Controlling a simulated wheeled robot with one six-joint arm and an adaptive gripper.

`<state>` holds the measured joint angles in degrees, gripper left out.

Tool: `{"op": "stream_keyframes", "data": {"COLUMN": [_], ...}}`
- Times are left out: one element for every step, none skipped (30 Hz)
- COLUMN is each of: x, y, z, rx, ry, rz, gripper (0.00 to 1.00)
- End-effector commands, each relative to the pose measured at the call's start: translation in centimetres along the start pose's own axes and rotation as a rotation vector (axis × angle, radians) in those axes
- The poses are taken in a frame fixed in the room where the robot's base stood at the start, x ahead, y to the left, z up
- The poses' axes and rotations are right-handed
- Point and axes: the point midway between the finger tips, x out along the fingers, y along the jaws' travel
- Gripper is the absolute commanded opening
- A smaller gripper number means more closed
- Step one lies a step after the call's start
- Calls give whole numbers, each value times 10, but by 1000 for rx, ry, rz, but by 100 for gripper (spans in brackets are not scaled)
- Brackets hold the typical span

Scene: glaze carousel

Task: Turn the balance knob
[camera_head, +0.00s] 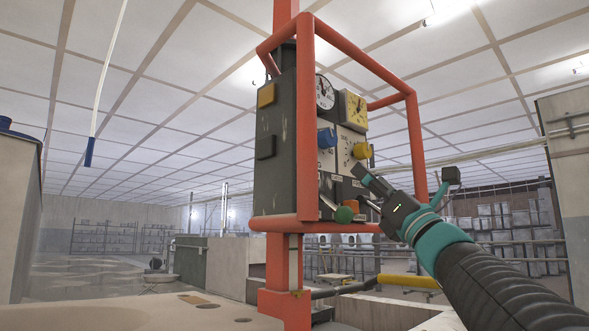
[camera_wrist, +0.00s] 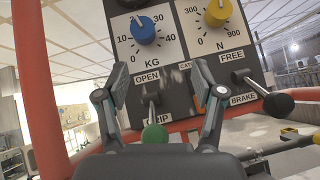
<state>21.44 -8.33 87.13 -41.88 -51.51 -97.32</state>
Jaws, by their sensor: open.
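Two knobs sit on the panel (camera_wrist: 178,52). The blue knob (camera_wrist: 144,30) is on a white dial marked KG, with numbers 10, 30 and 40 showing. The yellow knob (camera_wrist: 217,12) is on a dial marked N, to its right. In the head view the blue knob (camera_head: 326,138) and yellow knob (camera_head: 362,151) show on the box's side. Neither dial carries the word balance. My gripper (camera_wrist: 161,78) is open and empty, its fingers apart below the dials, with a lever between them in the picture. In the head view my gripper (camera_head: 366,180) is just below the yellow knob.
A green-ball lever (camera_wrist: 154,134) and a black-ball lever (camera_wrist: 278,104), labelled FREE and BRAKE, stick out below the knobs. Orange guard bars (camera_head: 414,150) frame the dark box (camera_head: 275,160). A white gauge (camera_head: 325,92) and a yellow gauge (camera_head: 353,110) sit above the knobs.

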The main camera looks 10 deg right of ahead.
Motion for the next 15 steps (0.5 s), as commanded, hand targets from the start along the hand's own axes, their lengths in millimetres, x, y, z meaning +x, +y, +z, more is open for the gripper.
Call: {"op": "stream_keyframes", "data": {"x": [2, 3, 4, 6, 7, 9, 11, 14, 19, 23, 28, 34, 40, 46, 54], "y": [5, 8, 11, 13, 14, 16, 16, 17, 18, 18, 18, 19, 20, 21, 21], "z": [3, 3, 4, 5, 5, 6, 6, 6, 6, 6, 6, 6, 6, 7, 7], "rx": [-50, -76, -101, -116, -125, -133, -136, -138, -137, -136, -135, -135, -134, -133, -133], "ry": [0, 1, 1, 0, 0, 0, 0, 0, 0, 0, 1, 0, 0, 0, 0], "rz": [38, 57, 76, 88, 97, 103, 106, 107, 108, 107, 106, 107, 107, 106, 106], "gripper": [68, 68, 68, 68, 68, 68, 68, 68, 68, 68, 68, 68, 68, 68, 68]}}
